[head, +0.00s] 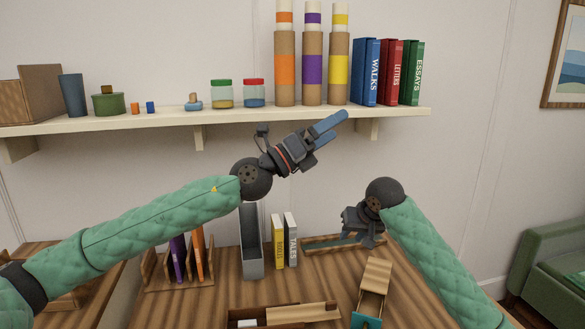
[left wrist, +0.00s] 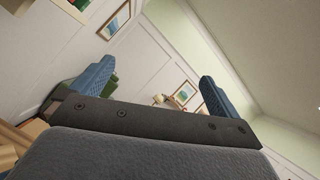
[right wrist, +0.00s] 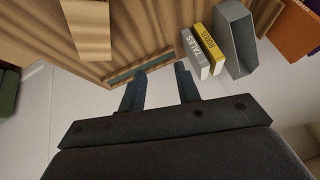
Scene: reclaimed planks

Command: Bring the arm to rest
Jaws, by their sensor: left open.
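My left arm reaches in from the left, and my left gripper (head: 330,125) is raised just in front of the wall shelf, below the books. In the left wrist view its blue fingers (left wrist: 150,90) stand wide apart with nothing between them. My right gripper (head: 361,236) is lower, hanging over the back of the wooden desk near a shallow wooden tray (head: 318,244). In the right wrist view its fingers (right wrist: 160,86) are apart and empty, with the tray strip beyond them.
The shelf (head: 200,118) holds jars, tall tubes and blue, red and green books (head: 390,72). A green sofa is at right.

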